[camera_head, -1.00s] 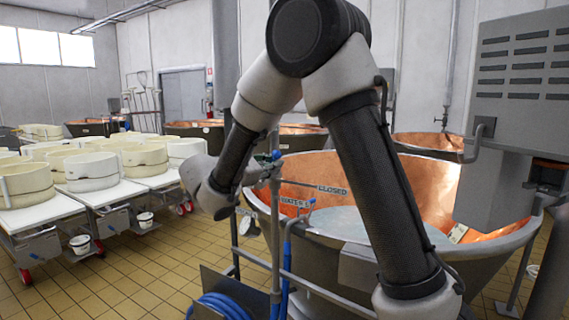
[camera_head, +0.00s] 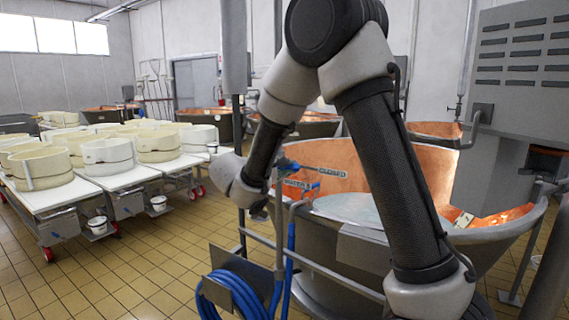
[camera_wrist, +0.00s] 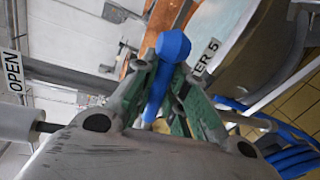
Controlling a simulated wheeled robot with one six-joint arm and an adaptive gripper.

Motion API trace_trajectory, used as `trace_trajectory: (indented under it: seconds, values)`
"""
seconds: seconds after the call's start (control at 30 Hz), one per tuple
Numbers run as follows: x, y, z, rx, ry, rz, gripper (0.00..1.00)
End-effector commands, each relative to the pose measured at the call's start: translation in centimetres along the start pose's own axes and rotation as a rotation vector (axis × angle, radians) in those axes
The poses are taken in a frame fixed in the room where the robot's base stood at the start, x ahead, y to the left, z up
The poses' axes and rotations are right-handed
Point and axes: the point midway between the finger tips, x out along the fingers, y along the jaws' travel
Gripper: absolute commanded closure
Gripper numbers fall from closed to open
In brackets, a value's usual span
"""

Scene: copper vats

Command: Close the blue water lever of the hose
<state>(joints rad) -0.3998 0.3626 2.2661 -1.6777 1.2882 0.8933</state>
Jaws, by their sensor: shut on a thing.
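The blue lever (camera_wrist: 172,50) shows in the wrist view as a rounded blue head on a blue stem. The green fingers of my gripper (camera_wrist: 165,85) are shut on it, with the head standing out past their tips. In the head view my gripper (camera_head: 284,164) is at the top of the hose stand's pipe, largely hidden by my wrist. A "WATER 5" label (camera_head: 297,184) and a "CLOSED" sign (camera_head: 332,173) are just right of it. An "OPEN" sign (camera_wrist: 13,70) is at the left of the wrist view. The lever's exact angle is unclear.
The coiled blue hose (camera_head: 232,295) hangs low on the stand. A large copper vat (camera_head: 440,185) is close behind and right of it. White tables (camera_head: 120,181) with pale round moulds stand at left. Tiled floor (camera_head: 140,270) is open between.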

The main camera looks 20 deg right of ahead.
Motion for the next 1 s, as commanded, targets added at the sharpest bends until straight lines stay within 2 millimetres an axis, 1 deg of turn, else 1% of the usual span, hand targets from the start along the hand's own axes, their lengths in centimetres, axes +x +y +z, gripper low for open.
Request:
trace_trajectory:
  seconds: [0.1, 0.33, 0.9, 0.93, 1.0]
  values:
    - [0.1, -0.6, 0.1, 0.059, 0.011, -0.002, 1.00]
    - [0.2, -1.2, 0.0, 0.138, 0.026, -0.002, 1.00]
    - [0.3, -1.5, -0.1, 0.166, 0.032, -0.004, 1.00]
    - [0.3, -1.5, -0.1, 0.166, 0.032, -0.004, 0.81]
    - [0.3, -1.5, -0.1, 0.166, 0.032, -0.004, 0.68]
